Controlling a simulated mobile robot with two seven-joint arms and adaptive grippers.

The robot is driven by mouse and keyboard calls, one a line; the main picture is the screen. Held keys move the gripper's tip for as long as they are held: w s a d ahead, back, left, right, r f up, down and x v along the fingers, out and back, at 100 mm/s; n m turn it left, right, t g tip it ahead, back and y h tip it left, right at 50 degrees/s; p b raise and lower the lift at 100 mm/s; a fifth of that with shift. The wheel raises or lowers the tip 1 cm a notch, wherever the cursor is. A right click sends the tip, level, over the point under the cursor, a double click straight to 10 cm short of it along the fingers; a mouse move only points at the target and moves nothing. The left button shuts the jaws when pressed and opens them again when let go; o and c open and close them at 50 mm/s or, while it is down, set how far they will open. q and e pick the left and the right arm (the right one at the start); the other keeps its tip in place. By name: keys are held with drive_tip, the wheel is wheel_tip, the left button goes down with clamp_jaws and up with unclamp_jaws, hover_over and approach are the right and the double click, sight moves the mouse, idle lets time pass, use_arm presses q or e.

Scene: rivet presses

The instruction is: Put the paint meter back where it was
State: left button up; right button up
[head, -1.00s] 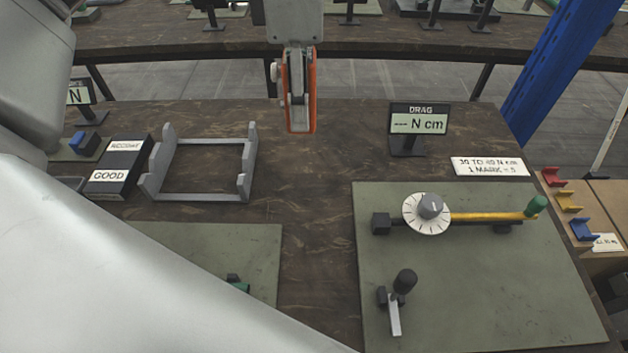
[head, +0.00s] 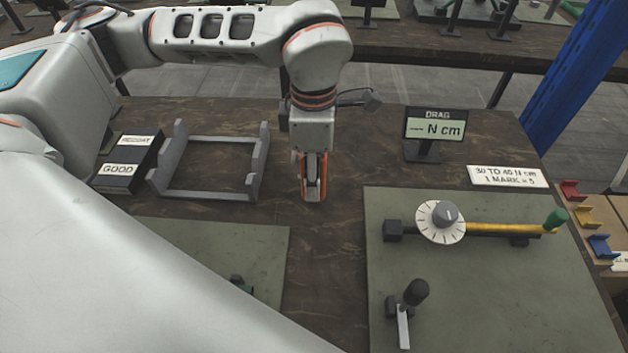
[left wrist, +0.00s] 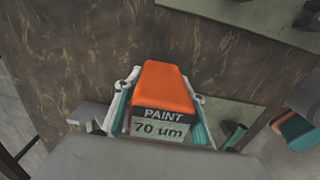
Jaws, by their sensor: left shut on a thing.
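My left gripper (head: 313,190) hangs pointing down in the middle of the head view, over the brown bench. It is shut on the orange paint meter. In the left wrist view the paint meter (left wrist: 165,88) sits between the two fingers, its display reading "PAINT 70 um". In the head view one finger hides most of the meter. An empty grey open-frame cradle (head: 208,197) stands on the bench to the left of the gripper, apart from it. My right gripper is not seen.
A dark box marked GOOD (head: 118,183) stands left of the cradle. The DRAG display (head: 434,130) stands to the right. A green mat (head: 480,300) holds a dial with a yellow lever (head: 490,229) and a small clamp (head: 404,320). My pale arm link covers the lower left.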

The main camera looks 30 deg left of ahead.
use_arm(q)
drive_tip(key=shift+f, duration=1.15)
drive_tip(key=shift+f, duration=0.15)
drive_tip(key=o, duration=1.3)
wheel_tip(320, 180, up, 12)
drive_tip(key=shift+r+p, duration=0.15)
drive_tip(key=shift+p, duration=0.35)
drive_tip(key=shift+s, duration=0.1)
